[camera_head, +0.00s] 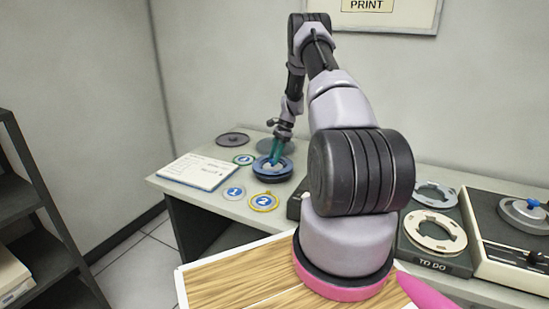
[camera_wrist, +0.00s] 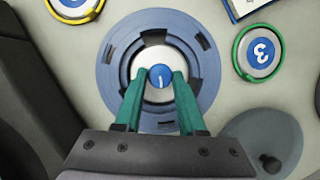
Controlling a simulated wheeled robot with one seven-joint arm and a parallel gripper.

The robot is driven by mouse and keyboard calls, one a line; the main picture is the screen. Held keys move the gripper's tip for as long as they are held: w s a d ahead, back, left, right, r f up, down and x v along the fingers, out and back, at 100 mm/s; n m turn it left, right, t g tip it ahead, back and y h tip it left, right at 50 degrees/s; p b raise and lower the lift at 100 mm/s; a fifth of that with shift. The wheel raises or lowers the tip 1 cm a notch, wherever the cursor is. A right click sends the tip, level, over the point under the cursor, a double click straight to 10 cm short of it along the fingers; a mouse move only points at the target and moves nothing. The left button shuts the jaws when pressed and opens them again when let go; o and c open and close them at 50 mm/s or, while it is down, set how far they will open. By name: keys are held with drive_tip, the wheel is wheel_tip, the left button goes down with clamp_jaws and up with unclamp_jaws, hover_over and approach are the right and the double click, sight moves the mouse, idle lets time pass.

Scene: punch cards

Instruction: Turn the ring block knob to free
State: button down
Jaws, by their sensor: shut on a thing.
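The ring block (camera_head: 273,170) is a round blue-grey ring on the table, with a pale centre and dark notches. It fills the middle of the wrist view (camera_wrist: 107,72). Its small blue knob (camera_wrist: 161,77) carries a short white mark pointing roughly down the picture. My gripper (camera_wrist: 158,84) reaches in from below with its two green fingers on either side of the knob, shut on it. In the head view my gripper (camera_head: 276,158) comes down onto the ring block and hides the knob.
Numbered discs (camera_head: 264,201) (camera_head: 233,193) lie in front of the ring block; a green-rimmed disc (camera_head: 243,159) lies left. A white card (camera_head: 198,171) and a dark lidded disc (camera_head: 232,139) are further left. A TO DO tray (camera_head: 440,259) stands right.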

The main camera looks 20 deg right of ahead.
drive_tip(key=n, duration=0.2)
drive_tip(key=n+g, duration=0.1)
drive_tip(key=n+g+h, duration=0.1)
drive_tip(key=n, duration=0.1)
drive_tip(key=shift+w+n, duration=0.3)
drive_tip(key=n, duration=0.2)
drive_tip(key=n+g+h, duration=0.1)
drive_tip(key=n, duration=0.2)
drive_tip(key=shift+w+a, duration=0.1)
drive_tip(key=shift+a, duration=0.1)
drive_tip(key=shift+n, duration=0.3)
drive_tip(key=shift+h, duration=0.3)
drive_tip(key=c, duration=0.5)
unclamp_jaws()
drive_tip(key=shift+r, duration=0.15)
drive_tip(key=v, duration=1)
drive_tip(key=shift+w+r, duration=0.2)
drive_tip(key=shift+w, duration=0.15)
drive_tip(key=shift+d+r, duration=0.1)
drive_tip(key=shift+d, duration=0.05)
